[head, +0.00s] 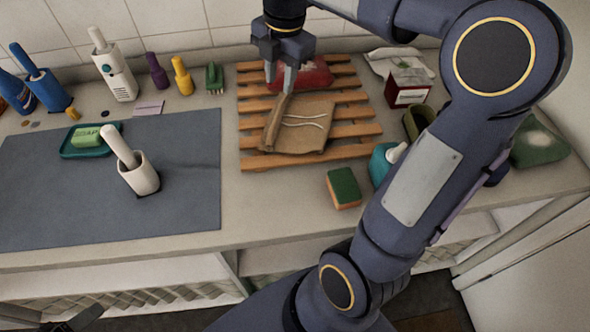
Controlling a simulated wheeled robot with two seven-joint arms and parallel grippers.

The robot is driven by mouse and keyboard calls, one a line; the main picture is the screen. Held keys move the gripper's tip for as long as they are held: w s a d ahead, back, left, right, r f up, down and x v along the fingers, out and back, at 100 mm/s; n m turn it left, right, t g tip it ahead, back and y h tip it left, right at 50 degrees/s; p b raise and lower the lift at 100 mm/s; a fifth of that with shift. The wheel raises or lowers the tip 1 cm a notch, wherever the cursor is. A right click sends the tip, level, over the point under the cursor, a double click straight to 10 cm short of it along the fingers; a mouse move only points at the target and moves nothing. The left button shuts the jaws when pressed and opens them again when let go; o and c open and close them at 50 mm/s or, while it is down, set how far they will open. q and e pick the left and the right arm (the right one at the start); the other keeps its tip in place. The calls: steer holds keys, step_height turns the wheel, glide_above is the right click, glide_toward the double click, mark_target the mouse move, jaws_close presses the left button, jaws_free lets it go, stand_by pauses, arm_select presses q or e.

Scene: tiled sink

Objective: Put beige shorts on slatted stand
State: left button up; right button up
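The beige shorts (302,128), with a white drawstring, lie on the wooden slatted stand (350,149). Their left edge is raised in a fold that rises towards my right gripper. My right gripper (281,88) points down over the stand, at the upper left corner of the shorts. Its two fingers show apart, with the tip of the fold close to the right finger. Whether they touch is hard to tell. A dark part at the bottom left edge seems to be my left gripper (82,319), mostly cut off.
A red folded cloth (312,73) lies on the stand behind the shorts. A sponge (343,188) and a teal bottle (379,166) stand in front right. A grey mat (80,205) on the left holds a white brush holder (139,176) and a soap dish (70,152).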

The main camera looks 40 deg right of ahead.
steer(key=s+a+f+m+t+y, duration=0.1)
steer(key=s+a+f+m, duration=0.3)
steer(key=s+m, duration=0.5)
steer(key=s+a+f+m+t+y, duration=0.2)
steer(key=s+a+f+m+t, duration=0.1)
steer(key=s+m, duration=0.6)
steer(key=a+f+m, duration=0.1)
steer(key=a+m, duration=0.1)
steer(key=m, duration=0.2)
steer(key=shift+s+a+f+m+t, duration=0.15)
steer(key=shift+a+f+m+t, duration=0.15)
steer(key=shift+a+f, duration=0.1)
